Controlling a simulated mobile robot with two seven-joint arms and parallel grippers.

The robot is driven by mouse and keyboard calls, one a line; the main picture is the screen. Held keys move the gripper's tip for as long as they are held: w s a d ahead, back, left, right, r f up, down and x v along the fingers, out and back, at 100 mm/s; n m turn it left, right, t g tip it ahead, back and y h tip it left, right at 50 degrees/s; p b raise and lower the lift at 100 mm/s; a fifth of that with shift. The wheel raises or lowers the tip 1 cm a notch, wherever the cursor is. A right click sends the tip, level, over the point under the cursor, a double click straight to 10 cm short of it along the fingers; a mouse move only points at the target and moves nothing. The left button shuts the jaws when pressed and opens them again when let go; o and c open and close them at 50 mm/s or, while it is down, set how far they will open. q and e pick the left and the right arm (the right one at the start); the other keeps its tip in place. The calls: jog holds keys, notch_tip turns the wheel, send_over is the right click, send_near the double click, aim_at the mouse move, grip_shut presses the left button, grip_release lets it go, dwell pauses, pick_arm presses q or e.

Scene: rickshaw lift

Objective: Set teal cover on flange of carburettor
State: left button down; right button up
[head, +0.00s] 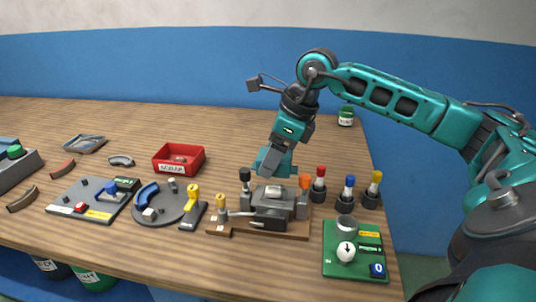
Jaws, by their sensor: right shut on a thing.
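My right gripper (268,160) reaches down from the right arm above the middle of the bench and is shut on a teal piece, the teal cover (284,165). The cover is just behind and above the grey carburettor (272,194), which sits on a wooden board (222,229) near the front edge. The cover seems apart from the carburettor, but the exact gap cannot be told. The flange is too small to make out clearly. My left gripper is not in view.
Capped bottles (318,188) stand right of the carburettor. A green board (352,262) lies front right. A round grey tray (170,215), a grey panel (92,212) and a red box (180,171) are to the left. The back of the bench (200,122) is mostly clear.

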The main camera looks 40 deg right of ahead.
aim_at(269, 187)
jog(key=shift+f+b, duration=0.55)
jog(key=shift+f, duration=0.25)
jog(key=shift+f+b, duration=0.7)
jog(key=shift+f, duration=0.15)
jog(key=shift+f+b, duration=0.65)
jog(key=shift+f, duration=0.15)
jog(key=shift+f+b, duration=0.55)
jog(key=shift+f, duration=0.1)
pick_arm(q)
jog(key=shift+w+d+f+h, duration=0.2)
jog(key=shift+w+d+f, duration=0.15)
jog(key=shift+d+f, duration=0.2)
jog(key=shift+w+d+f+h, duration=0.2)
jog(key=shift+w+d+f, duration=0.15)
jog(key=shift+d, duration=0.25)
pick_arm(e)
jog(key=shift+f, duration=0.1)
pick_arm(q)
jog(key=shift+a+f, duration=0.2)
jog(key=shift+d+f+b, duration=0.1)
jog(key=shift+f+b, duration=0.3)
jog(key=shift+b, duration=0.15)
pick_arm(e)
jog(key=shift+f, duration=0.4)
